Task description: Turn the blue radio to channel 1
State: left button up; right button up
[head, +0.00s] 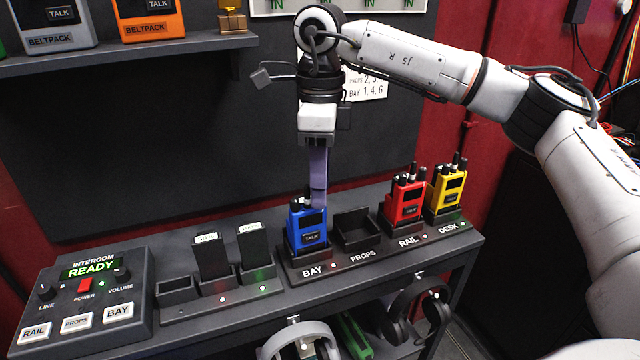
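The blue radio (307,232) stands upright in the dock slot marked BAY. Its front shows a TALK label, and a short black antenna or knob shows on its top left. Its channel setting is too small to read. My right gripper (318,195) points straight down at the top right of the blue radio. Its purple fingers line up as one bar and hide part of the radio's top. I cannot tell whether the fingertips touch a knob there or whether they are parted. My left gripper is not in view.
Right of the blue radio are the empty PROPS slot (357,229), a red radio (405,202) and a yellow radio (445,188). A battery charger (219,300) and an intercom panel (85,297) stand left. Headsets (300,338) hang below the shelf. A beltpack shelf (130,57) is above.

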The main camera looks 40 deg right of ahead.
jog(key=shift+f, duration=0.3)
grip_shut()
jog(key=shift+n, duration=0.3)
jog(key=n+p, duration=0.1)
jog(key=n, duration=0.1)
jog(key=shift+a+n, duration=0.1)
jog(key=shift+n, duration=0.2)
jog(key=shift+n+p, duration=0.5)
jog(key=shift+n, duration=1.8)
